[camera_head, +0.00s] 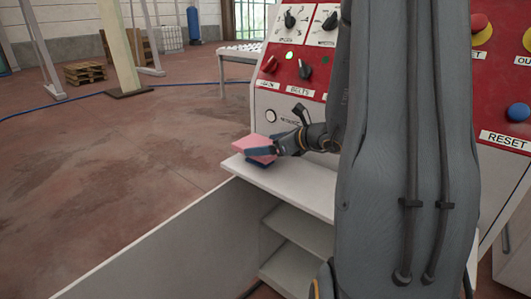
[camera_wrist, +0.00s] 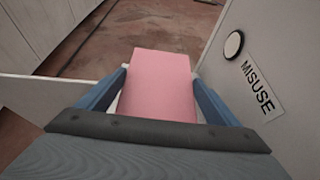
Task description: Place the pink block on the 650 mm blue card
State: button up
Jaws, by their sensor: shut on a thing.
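The pink block (camera_head: 252,143) is in my gripper (camera_head: 259,155), above the left end of a white shelf (camera_head: 300,188) on the machine. In the wrist view the pink block (camera_wrist: 158,84) lies between the two blue fingers of my gripper (camera_wrist: 160,76), which are shut on its sides. The head view does not clearly show whether the block is clear of the shelf. Dark blue shows just under and beside the block, and it looks like the fingers. I cannot make out a 650 mm blue card in either view.
A red and white control panel (camera_head: 290,88) with knobs rises right behind the shelf. In the wrist view its wall carries a MISUSE label (camera_wrist: 257,90) close to the right finger. Open shelves lie below. The floor (camera_head: 120,170) to the left is clear.

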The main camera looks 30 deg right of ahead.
jog(key=shift+f, duration=1.55)
jog(key=shift+f, duration=0.15)
jog(key=o, duration=1.1)
jog(key=shift+r+p, duration=0.25)
jog(key=shift+p, duration=0.05)
jog(key=b+v, duration=0.2)
jog(key=v, duration=1)
jog(key=shift+f, duration=0.15)
jog(key=shift+s, duration=0.1)
